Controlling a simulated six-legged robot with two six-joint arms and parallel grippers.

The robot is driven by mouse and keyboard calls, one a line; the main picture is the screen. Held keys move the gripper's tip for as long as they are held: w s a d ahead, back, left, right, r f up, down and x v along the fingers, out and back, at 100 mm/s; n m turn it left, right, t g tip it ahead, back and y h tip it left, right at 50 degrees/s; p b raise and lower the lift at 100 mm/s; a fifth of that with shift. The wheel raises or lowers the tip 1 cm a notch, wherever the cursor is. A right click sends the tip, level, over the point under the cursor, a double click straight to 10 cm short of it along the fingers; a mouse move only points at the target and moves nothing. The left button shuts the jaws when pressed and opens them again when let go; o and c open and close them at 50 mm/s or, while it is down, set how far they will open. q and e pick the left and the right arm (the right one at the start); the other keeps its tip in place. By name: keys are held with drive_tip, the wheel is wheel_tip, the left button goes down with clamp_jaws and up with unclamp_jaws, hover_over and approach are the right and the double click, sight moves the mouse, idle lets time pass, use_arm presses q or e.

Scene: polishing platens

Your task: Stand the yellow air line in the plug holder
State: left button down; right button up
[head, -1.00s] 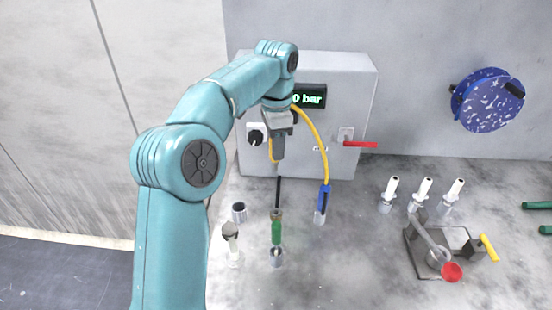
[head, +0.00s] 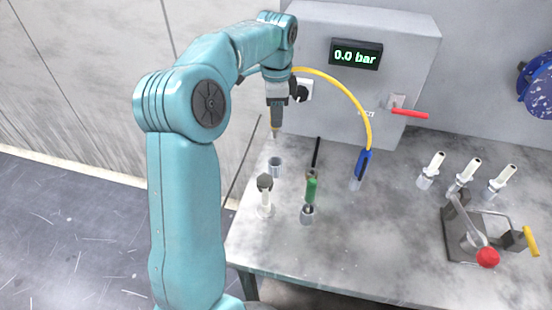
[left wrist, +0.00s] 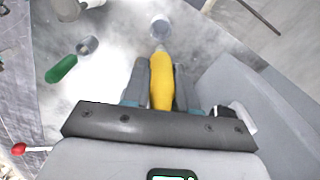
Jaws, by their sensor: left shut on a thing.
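My left gripper (head: 276,122) is shut on the yellow air line's end (left wrist: 161,82), which points down with a pale tip. An open, empty metal cup (head: 275,167), apparently the plug holder, stands below it on the bench. In the left wrist view the same cup (left wrist: 160,28) lies just beyond the tip; a gap shows between them in the head view. A yellow hose (head: 345,88) arches right from behind the gripper to a blue connector (head: 363,165), which stands in another cup. Whether this hose joins the held end is hidden. My right gripper is out of view.
A green connector (head: 311,188) with a black line and a white-stemmed, dark-topped piece (head: 265,198) stand close to the empty cup. A grey box (head: 410,45) reading 0.0 bar rises behind. White plugs (head: 467,172) and a clamp fixture (head: 458,250) are to the right.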

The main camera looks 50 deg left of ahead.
use_arm(q)
wheel_tip(320, 180, down, 14)
drive_tip(key=shift+f+p, duration=0.1)
drive_tip(key=shift+p, duration=0.2)
drive_tip(key=shift+f, duration=0.15)
drive_tip(key=c, duration=0.9)
unclamp_jaws()
wheel_tip(320, 180, up, 13)
drive_tip(key=shift+f, duration=0.2)
